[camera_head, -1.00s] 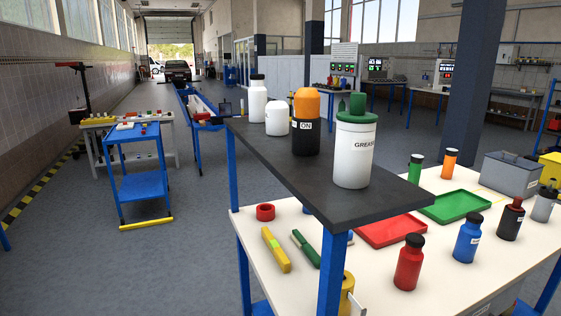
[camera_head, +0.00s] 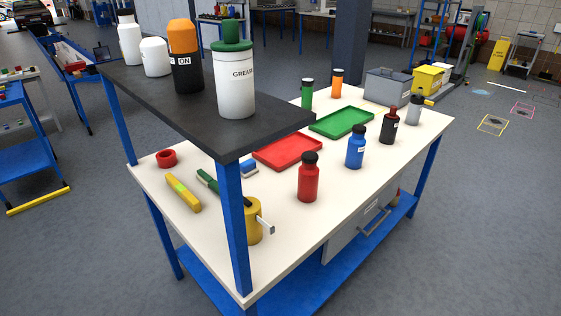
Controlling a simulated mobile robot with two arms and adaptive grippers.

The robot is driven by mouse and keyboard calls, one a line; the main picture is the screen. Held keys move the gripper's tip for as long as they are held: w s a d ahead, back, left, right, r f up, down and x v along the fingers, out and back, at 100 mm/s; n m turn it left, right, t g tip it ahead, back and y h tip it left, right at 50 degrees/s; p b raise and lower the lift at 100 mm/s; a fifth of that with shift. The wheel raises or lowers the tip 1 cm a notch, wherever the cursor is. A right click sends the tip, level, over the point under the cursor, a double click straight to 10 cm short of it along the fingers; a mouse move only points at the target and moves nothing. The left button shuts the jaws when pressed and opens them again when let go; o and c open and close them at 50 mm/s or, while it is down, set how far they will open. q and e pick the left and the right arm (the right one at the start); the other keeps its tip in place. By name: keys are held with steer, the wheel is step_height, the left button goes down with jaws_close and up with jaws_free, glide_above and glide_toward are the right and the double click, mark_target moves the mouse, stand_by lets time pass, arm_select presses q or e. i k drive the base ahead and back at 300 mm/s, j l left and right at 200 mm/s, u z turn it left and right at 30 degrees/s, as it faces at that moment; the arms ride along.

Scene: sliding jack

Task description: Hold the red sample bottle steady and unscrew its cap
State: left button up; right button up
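The red sample bottle (camera_head: 308,183) with its black cap (camera_head: 310,158) stands upright on the white table top (camera_head: 290,225), near the front edge, in front of the red tray. The cap sits on the bottle's neck. Nothing touches the bottle. Neither of my grippers is in the head view.
A dark raised shelf (camera_head: 180,110) with large bottles stands on blue posts at the left. A yellow cylinder (camera_head: 253,222), a red tray (camera_head: 288,151), a green tray (camera_head: 341,122), a blue bottle (camera_head: 355,152) and a dark bottle (camera_head: 388,127) surround it. The table front is clear.

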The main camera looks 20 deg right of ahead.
mark_target(307, 174)
steer(key=i+l+u, duration=0.1)
steer(key=l+u, duration=0.15)
steer(key=l, duration=0.8)
steer(key=l+u, duration=0.25)
steer(key=l, duration=0.8)
steer(key=i, duration=0.05)
